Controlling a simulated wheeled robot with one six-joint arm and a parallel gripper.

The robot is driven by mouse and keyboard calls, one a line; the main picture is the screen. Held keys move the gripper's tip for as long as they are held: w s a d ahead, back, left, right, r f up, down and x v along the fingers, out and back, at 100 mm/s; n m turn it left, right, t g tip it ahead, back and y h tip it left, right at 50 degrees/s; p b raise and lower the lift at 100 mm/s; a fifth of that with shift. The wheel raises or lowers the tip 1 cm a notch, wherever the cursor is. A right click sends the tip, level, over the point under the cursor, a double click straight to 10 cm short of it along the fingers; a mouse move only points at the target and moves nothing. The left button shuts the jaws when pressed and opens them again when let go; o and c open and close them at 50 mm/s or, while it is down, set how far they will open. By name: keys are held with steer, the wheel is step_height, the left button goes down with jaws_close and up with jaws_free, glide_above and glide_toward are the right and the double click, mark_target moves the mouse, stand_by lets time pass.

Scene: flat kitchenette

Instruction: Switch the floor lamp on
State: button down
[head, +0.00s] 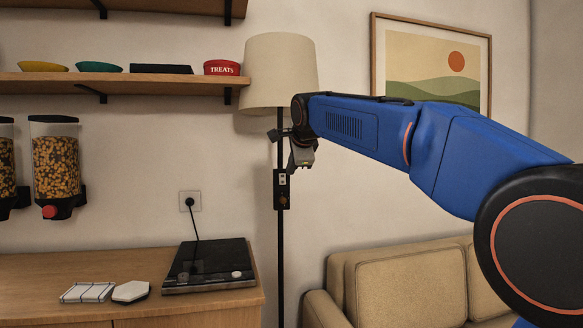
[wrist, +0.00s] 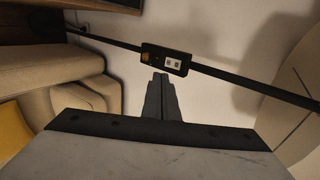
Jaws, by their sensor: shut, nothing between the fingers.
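The floor lamp has a cream shade (head: 280,72) and a thin black pole (head: 280,250). The shade shows no clear glow. A small black switch box (head: 282,188) sits on the pole, with a pale switch plate and an orange-brown spot. In the wrist view the switch box (wrist: 166,60) lies just beyond the fingertips, with the pale plate right of them and the orange-brown spot left. My gripper (head: 301,160) is beside the pole, just above the box. Its fingers (wrist: 161,78) are shut and empty. I cannot tell whether they touch the box.
A wooden counter (head: 120,270) with a black hob (head: 208,266) stands left of the pole. A shelf (head: 110,84) with bowls reaches near the shade. A beige sofa (head: 400,285) is at lower right. A framed picture (head: 433,62) hangs behind my arm.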

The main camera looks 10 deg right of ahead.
glide_toward(283, 184)
steer(key=x, duration=0.4)
steer(key=shift+w+f, duration=0.1)
steer(key=shift+f, duration=0.15)
steer(key=shift+w, duration=0.7)
steer(key=shift+w+f, duration=0.25)
steer(key=shift+f, duration=0.3)
steer(key=shift+r, duration=0.15)
